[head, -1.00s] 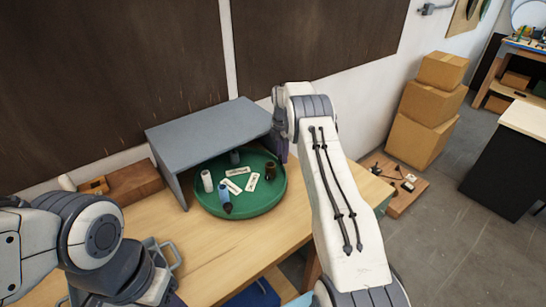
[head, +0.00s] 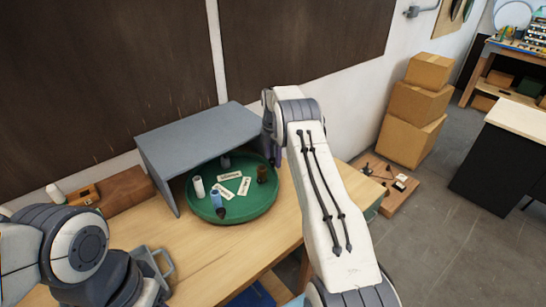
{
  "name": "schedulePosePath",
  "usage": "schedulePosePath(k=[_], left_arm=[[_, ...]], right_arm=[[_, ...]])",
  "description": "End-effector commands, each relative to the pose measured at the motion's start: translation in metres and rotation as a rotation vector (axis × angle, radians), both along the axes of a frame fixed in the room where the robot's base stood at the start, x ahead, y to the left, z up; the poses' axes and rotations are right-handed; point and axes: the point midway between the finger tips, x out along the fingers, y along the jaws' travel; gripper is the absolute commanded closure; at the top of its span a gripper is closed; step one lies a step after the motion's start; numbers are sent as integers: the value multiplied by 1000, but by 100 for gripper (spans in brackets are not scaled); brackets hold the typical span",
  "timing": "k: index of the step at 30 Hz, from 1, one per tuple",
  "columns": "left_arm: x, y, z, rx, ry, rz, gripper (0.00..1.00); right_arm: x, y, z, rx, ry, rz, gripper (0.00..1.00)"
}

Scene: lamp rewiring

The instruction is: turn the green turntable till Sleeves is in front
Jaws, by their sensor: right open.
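The green turntable (head: 268,206) is a round rimmed tray on the wooden table, partly under a grey shelf. Around it stand a white cylinder (head: 198,187), a blue item with a dark end (head: 217,202), a dark brown item (head: 262,173) and a grey item (head: 226,161) at the back. White labels (head: 244,186) lie between them; their lettering is too small to read, so I cannot tell which is Sleeves. My right gripper (head: 275,152) is at the turntable's back right rim, open, partly hidden by my arm; contact is unclear.
The grey shelf (head: 200,138) covers the turntable's back left. A wooden block (head: 125,190) lies left of it. The table (head: 190,245) is clear in front. Cardboard boxes (head: 412,139) stand on the floor at right.

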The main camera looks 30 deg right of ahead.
Motion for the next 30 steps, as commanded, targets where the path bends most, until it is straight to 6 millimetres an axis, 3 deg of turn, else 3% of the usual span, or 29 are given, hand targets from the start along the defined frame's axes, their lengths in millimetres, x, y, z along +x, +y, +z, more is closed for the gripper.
schedulePosePath(k=[5, 12, 18, 30], left_arm=[[0, 0, -8, 0, 0, 0, 50], [0, 0, -20, 0, 0, -1, 50], [0, 0, -21, 0, 0, -1, 50], [0, 0, -21, 0, 0, -1, 50]], right_arm=[[1, 0, 16, -2, -4, 0, 34], [2, 0, 65, -2, -6, 0, 34], [1, 0, 95, -1, -3, 0, 34], [0, 0, 105, 0, -1, 0, 34]])
